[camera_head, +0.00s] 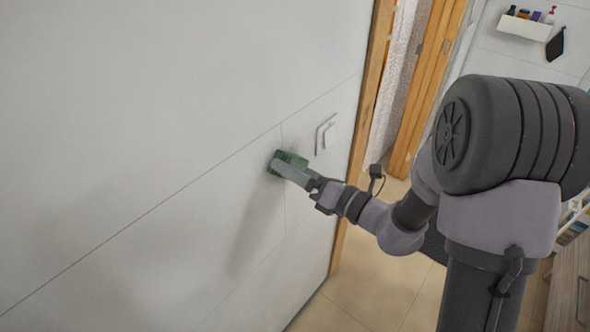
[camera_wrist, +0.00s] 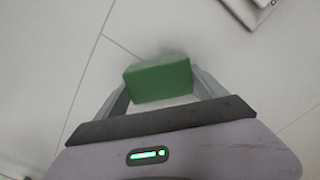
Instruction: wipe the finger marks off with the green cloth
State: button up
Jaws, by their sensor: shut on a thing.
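The green cloth (camera_head: 291,160) looks like a thick green block. My gripper (camera_head: 283,167) is shut on it and holds it at the white wall (camera_head: 180,120), just left of a light switch. In the wrist view the cloth (camera_wrist: 158,79) sits between the two fingers of my gripper (camera_wrist: 160,85), with the white wall behind it. I cannot tell whether the cloth touches the wall. No finger marks can be made out on the wall in either view.
A light switch plate (camera_head: 326,134) is on the wall right of the cloth; part of it shows in the wrist view (camera_wrist: 248,10). A wooden door frame (camera_head: 376,75) stands further right. A white shelf (camera_head: 524,27) with bottles hangs at the back right. The wall's left side is clear.

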jog(key=shift+w+d+p, duration=0.3)
jog(key=shift+w+d, duration=0.4)
jog(key=shift+w, duration=0.25)
jog(key=shift+w+d+p, duration=0.3)
jog(key=shift+w+d, duration=0.4)
jog(key=shift+w, duration=0.2)
jog(key=shift+w+d+p, duration=0.3)
jog(key=shift+w+d, duration=0.4)
jog(key=shift+w, duration=0.25)
send_near(301, 147)
jog(key=shift+b+v, duration=0.35)
jog(key=shift+v, duration=0.5)
jog(key=shift+s+f, duration=0.1)
jog(key=shift+f, duration=0.05)
